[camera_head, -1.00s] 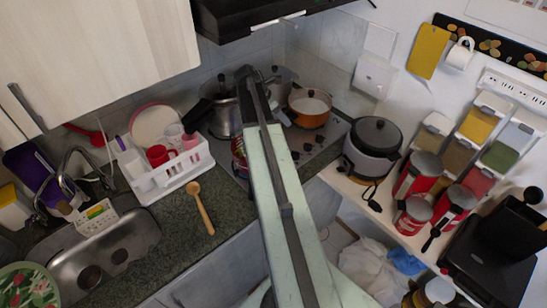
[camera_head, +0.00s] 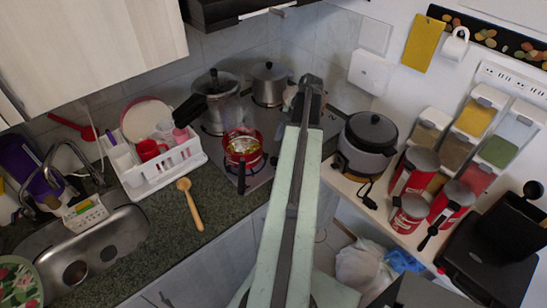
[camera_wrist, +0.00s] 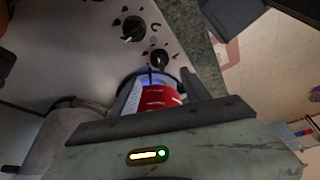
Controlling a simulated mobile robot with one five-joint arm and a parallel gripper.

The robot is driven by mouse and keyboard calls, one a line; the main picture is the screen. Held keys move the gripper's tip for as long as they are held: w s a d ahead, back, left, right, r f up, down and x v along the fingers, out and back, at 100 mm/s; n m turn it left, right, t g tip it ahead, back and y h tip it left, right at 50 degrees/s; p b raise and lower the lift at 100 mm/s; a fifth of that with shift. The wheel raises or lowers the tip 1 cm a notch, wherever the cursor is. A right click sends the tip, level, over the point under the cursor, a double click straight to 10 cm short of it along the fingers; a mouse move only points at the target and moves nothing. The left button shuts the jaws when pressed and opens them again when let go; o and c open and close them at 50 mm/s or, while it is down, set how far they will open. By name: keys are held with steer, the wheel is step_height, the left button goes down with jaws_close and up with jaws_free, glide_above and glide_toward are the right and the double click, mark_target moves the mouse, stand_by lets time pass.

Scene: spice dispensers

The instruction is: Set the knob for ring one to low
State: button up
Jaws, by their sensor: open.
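The stove's pale metal control surface (camera_wrist: 75,35) fills the upper left of the wrist view. A dark knob (camera_wrist: 132,28) stands there with dark marks around it. A second dark knob (camera_wrist: 159,58) is lower and right, just beyond my fingertips. I cannot tell which knob is ring one. My gripper (camera_wrist: 160,84) is open, its two dark fingers apart and pointing toward the second knob. Contact is not clear. In the head view my gripper (camera_head: 309,92) is over the stove's right part (camera_head: 329,121), and my arm hides the knobs.
A red pan (camera_head: 242,147) and two metal pots (camera_head: 216,105) (camera_head: 268,84) are on the stove, left of my arm. A white dish rack (camera_head: 160,172) and wooden spoon (camera_head: 190,204) lie on the left counter.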

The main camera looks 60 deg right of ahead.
mark_target(275, 157)
steer(key=b+x, duration=0.3)
steer(key=x, duration=0.1)
steer(key=b+x, duration=0.3)
steer(key=b, duration=0.1)
steer(key=shift+d+f, duration=0.1)
steer(key=shift+f, duration=0.35)
steer(key=shift+r, duration=0.15)
